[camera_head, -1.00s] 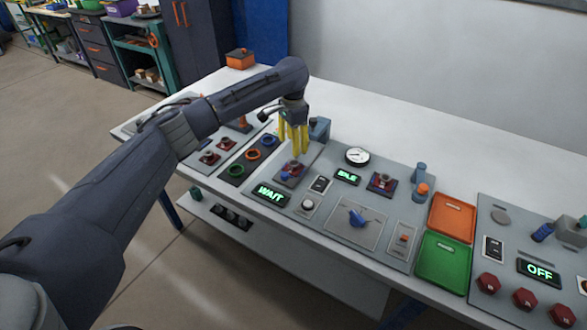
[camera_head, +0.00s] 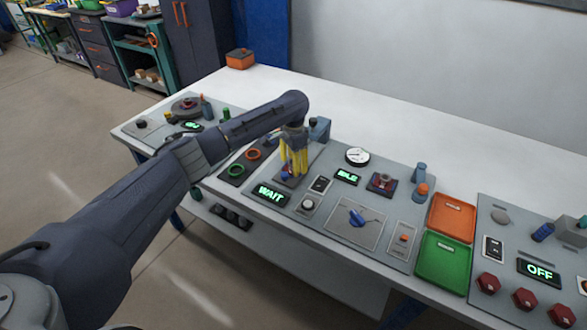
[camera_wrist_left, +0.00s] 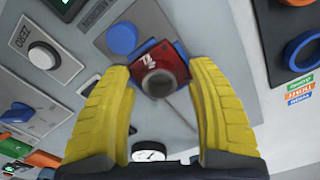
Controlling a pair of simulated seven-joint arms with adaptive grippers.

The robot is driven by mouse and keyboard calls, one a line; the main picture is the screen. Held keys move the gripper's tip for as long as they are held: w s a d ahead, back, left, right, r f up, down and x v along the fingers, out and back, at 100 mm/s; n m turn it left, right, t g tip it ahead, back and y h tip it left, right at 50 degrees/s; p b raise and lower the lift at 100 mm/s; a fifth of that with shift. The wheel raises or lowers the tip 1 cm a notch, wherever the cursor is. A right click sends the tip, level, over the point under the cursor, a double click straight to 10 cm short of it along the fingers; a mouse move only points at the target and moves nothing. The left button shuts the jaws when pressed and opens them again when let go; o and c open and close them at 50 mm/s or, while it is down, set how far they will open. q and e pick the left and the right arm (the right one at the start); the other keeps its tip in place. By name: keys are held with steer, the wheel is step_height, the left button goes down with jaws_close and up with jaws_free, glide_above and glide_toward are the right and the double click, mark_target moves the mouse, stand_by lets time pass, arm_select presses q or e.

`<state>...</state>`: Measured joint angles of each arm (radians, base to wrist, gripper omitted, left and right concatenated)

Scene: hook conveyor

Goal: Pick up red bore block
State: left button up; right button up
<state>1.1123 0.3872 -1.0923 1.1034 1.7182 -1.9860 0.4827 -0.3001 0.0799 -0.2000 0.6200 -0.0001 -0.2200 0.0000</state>
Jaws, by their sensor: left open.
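My left gripper (camera_head: 293,162), with yellow fingers, points down over the red bore block near the WAIT display. In the left wrist view the red bore block (camera_wrist_left: 160,70) is a red square piece with a grey round bore. It sits on the grey panel just beyond and between the open yellow fingers (camera_wrist_left: 165,85). I see no clear contact with the fingers. In the head view the fingers mostly hide this block. A second red block with a grey bore (camera_head: 382,182) sits on a dark plate right of the gauge. My right gripper is not in view.
The WAIT display (camera_head: 271,194) and a white knob (camera_head: 308,204) lie in front of the gripper. A round gauge (camera_head: 357,156) is to its right. Orange (camera_head: 452,217) and green (camera_head: 443,260) trays stand farther right.

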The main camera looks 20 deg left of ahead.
arm_select(q)
steer(key=shift+f, duration=0.1)
steer(key=shift+c, duration=0.3)
jaws_close()
